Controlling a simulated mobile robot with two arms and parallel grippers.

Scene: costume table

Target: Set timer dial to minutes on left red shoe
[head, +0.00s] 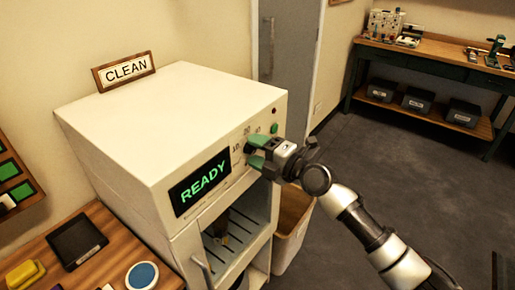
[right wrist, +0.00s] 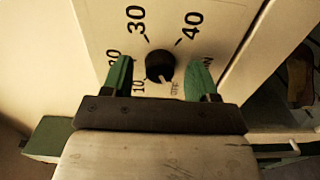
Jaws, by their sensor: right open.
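The timer dial (right wrist: 160,66) is a small black knob on the white machine (head: 140,120), with 10, 30 and 40 legible around it in the right wrist view. Where its pointer stands is too small to tell for sure. My right gripper (right wrist: 160,80) is open, with one green finger on each side of the dial and gaps between. In the head view the same gripper (head: 256,151) is at the machine's front panel and mostly hides the dial. My left gripper is not in view.
The display (head: 202,182) reads READY in green. A CLEAN sign (head: 126,71) stands on top of the machine. A bin (head: 291,228) is beside it. A wooden table (head: 105,267) with a black tray (head: 77,241) is at lower left. The floor to the right is open.

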